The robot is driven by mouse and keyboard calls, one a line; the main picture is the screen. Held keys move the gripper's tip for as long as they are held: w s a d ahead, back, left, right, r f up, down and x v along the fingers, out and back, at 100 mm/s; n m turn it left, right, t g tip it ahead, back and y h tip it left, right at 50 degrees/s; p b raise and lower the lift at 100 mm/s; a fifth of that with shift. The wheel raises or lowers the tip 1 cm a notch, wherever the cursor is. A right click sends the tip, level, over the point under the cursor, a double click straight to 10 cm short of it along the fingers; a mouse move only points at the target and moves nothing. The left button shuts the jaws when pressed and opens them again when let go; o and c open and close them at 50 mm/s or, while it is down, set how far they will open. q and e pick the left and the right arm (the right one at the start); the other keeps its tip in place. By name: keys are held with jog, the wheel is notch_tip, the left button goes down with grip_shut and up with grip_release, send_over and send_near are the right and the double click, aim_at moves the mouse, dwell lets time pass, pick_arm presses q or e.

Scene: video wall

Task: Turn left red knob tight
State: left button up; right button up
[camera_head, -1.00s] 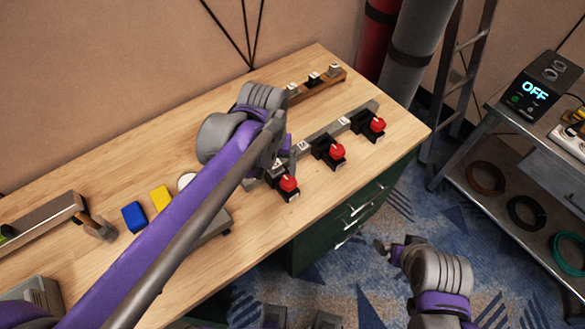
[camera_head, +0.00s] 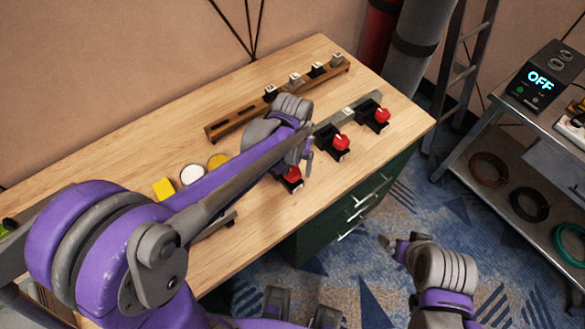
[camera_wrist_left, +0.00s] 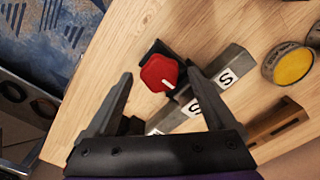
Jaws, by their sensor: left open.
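The left red knob (camera_head: 292,175) sits on its black base on the wooden table, partly hidden by my left gripper in the head view. In the left wrist view, the red knob (camera_wrist_left: 159,73) shows a short white mark. My left gripper (camera_head: 303,160) is above this knob. Its two fingers are open and spread to either side of the knob in the wrist view, with visible gaps; contact cannot be told. My right gripper (camera_head: 389,243) hangs off the table's front side; its jaw state is unclear.
Two more red knobs, a middle one (camera_head: 341,142) and a right one (camera_head: 381,115), stand along a grey rail. A brown rack (camera_head: 240,117) lies behind. A metal shelf (camera_head: 490,125) stands right.

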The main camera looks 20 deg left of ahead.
pick_arm(q)
jog(key=shift+f, duration=0.2)
jog(key=c, duration=1.4)
